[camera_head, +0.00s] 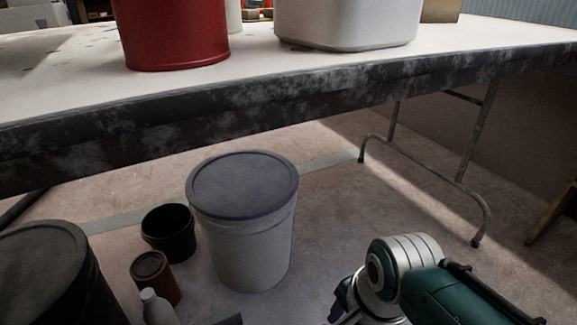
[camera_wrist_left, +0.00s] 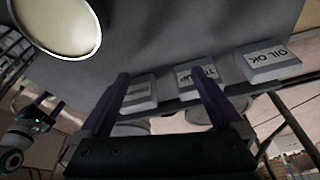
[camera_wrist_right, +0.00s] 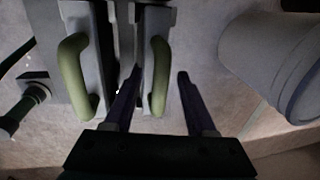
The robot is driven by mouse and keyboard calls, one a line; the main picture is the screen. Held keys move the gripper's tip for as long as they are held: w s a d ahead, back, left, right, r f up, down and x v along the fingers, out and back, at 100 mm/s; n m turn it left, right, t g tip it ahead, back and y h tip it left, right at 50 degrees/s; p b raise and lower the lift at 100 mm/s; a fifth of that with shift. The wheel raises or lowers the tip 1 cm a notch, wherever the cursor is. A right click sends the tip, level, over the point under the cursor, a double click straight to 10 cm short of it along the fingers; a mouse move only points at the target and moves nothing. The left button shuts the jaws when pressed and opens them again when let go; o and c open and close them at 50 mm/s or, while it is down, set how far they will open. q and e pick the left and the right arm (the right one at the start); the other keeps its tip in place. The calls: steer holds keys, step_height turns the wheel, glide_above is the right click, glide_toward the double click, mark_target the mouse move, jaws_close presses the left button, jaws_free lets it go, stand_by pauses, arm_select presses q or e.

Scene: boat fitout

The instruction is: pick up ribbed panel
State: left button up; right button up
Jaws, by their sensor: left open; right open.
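I cannot pick out the ribbed panel for certain. In the right wrist view, two grey upright pieces with green loop handles, one at left (camera_wrist_right: 77,80) and one nearer the middle (camera_wrist_right: 159,70), stand side by side; I cannot tell whether either is the panel. My right gripper (camera_wrist_right: 158,76) is open, its fingers on either side of the middle handle in the picture; contact and depth are unclear. In the head view my right arm enters at the bottom right, its gripper mostly cut off. My left gripper (camera_wrist_left: 163,76) is open and empty in the left wrist view.
A long table (camera_head: 250,115) crosses the head view, bearing a red container (camera_head: 172,35) and a white one (camera_head: 347,22). Under it stand a lidded grey bucket (camera_head: 250,245), a black pot (camera_head: 168,240), a brown jar (camera_head: 158,280) and a white bottle (camera_head: 157,308).

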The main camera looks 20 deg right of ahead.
steer(key=shift+r, duration=0.1)
steer(key=shift+c, duration=0.3)
jaws_close()
stand_by(0.9)
